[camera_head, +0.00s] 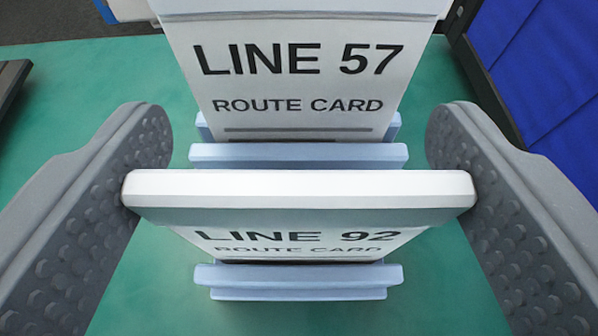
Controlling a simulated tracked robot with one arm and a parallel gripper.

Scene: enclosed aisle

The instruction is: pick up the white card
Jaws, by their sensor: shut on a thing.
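A white card (298,187) reading "LINE 92 ROUTE CARD" stands nearest me, seen from above its thick top edge. My gripper (298,182) is shut on this card, with one grey dimpled finger against each end of its top edge. The card's lower part meets a pale blue holder (300,278); I cannot tell whether it still rests in it. A second white card (296,82) reading "LINE 57 ROUTE CARD" stands behind it, beyond the fingers, in another pale blue holder (298,153).
The holders stand on a green surface (75,125), with bare room at the left. A blue panel (545,75) with a dark frame rises at the right. A dark object (10,80) lies at the left edge.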

